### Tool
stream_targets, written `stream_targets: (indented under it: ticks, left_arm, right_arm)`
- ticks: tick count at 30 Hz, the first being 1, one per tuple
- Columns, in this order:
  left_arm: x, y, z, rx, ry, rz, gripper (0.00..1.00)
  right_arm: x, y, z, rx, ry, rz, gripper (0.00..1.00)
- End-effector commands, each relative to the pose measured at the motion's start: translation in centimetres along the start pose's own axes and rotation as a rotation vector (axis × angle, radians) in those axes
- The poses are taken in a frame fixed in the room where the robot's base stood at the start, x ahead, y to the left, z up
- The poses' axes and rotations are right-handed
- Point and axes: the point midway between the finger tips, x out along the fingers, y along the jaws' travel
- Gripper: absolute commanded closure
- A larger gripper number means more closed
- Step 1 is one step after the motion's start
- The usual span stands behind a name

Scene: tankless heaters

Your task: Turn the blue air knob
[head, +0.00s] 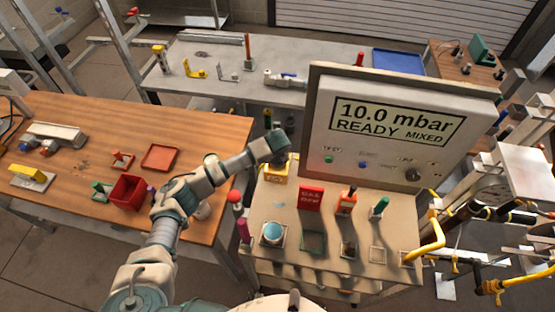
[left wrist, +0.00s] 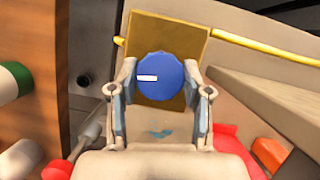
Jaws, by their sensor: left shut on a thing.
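The blue knob (left wrist: 166,80) is a round, ridged knob with a white mark, which points left in the left wrist view. It sits on a yellow plate (left wrist: 190,35). My left gripper (left wrist: 161,100) has one finger on each side of the knob and is shut on it. In the head view my left gripper (head: 278,148) is at the yellow box (head: 275,172) at the back left of the console, and the knob is hidden there. My right gripper is not in view.
A tilted panel (head: 395,115) reading "10.0 mbar READY MIXED" stands right of my left gripper. A red block (head: 310,198), an orange block (head: 347,202) and a pale blue dome (head: 272,233) are on the console. Yellow pipes (head: 435,243) run at the right.

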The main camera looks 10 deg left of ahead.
Motion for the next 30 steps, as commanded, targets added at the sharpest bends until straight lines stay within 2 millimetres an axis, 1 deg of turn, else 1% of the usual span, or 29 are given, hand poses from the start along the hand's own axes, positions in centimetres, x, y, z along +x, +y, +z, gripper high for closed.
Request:
stream_targets:
  ticks: [1,9,23,24,27,30]
  left_arm:
    - [0.24,0.01,-0.22,-0.018,0.005,0.010,0.86]
    - [0.19,-0.09,-0.29,-0.088,0.007,0.038,0.86]
    - [0.20,-0.14,-0.37,-0.099,0.009,0.042,0.86]
    - [0.20,-0.15,-0.38,-0.099,0.010,0.042,0.49]
    - [0.16,-0.15,-0.32,-0.099,0.008,0.041,0.26]
    - [0.11,-0.13,-0.25,-0.099,0.006,0.041,0.26]
  right_arm:
    - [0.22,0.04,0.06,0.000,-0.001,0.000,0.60]
    - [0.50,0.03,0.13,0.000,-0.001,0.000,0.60]
    - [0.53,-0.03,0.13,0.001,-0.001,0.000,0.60]
    - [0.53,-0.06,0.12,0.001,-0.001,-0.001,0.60]
    - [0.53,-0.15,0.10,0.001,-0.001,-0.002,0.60]
    - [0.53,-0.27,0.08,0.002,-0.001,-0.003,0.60]
